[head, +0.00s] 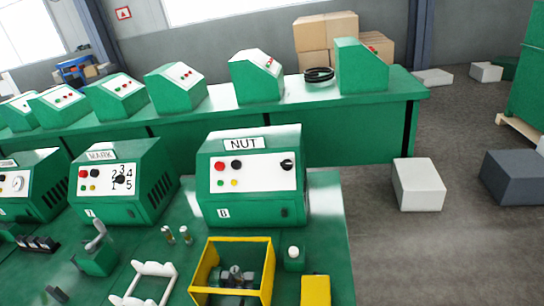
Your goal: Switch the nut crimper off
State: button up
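The nut crimper's control box (250,208) is green with a sign reading NUT (243,144) on top. In front stands a yellow open guard frame (203,266) around a metal mechanism (235,277). My gripper is not in view.
A box marked MARK (105,215) stands to the left, with another green box (30,200) beyond. A small block with a white button (293,257) and a yellow block (315,290) sit in front. Pale and dark blocks (418,186) lie on the open floor at right.

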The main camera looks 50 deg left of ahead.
aim_at(287, 165)
jog(key=u, duration=0.6)
jog(key=i, duration=1.1)
jog(key=u, duration=0.6)
